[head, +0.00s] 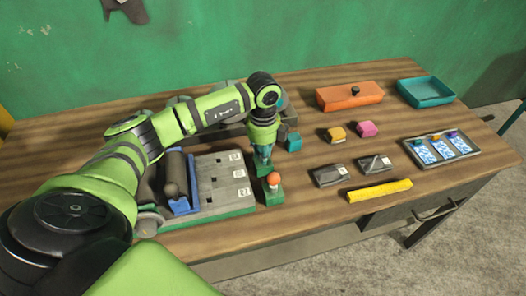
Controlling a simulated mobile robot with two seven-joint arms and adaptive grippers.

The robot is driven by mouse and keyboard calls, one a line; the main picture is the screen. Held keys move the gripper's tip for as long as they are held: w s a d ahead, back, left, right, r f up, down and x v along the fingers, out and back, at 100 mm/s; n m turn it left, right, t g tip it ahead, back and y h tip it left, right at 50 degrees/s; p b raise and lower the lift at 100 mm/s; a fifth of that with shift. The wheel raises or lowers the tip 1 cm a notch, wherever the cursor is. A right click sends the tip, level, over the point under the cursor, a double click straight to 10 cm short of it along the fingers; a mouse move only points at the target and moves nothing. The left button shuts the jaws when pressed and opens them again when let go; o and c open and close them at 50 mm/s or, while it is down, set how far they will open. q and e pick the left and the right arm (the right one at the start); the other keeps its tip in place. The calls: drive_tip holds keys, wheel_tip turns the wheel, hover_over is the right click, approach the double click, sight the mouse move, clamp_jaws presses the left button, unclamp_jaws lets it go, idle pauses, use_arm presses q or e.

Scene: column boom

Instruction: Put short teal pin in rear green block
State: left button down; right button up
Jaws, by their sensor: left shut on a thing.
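My left gripper (263,154) points down at the middle of the table and is shut. The short teal pin is mostly hidden between its fingers, and I cannot make out its outline. The rear green block (264,169) is right below the fingertips. Whether the pin touches it or is in its hole I cannot tell. A front green block (273,197) stands nearer to me, with an orange round-topped pin (273,180) upright in it. My right gripper is not in view.
A teal cube (294,142) sits just right of the gripper. A grey board with square holes (220,180) and a blue tray (181,181) lie left. Dark flat boxes (328,175), a yellow bar (379,190), an orange box (349,97) and a teal tray (426,91) lie right.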

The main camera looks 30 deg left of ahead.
use_arm(q)
drive_tip(key=c, duration=0.9)
unclamp_jaws()
drive_tip(key=shift+o, duration=0.2)
wheel_tip(320, 180, up, 12)
drive_tip(key=shift+r, duration=0.1)
drive_tip(key=shift+s, duration=0.1)
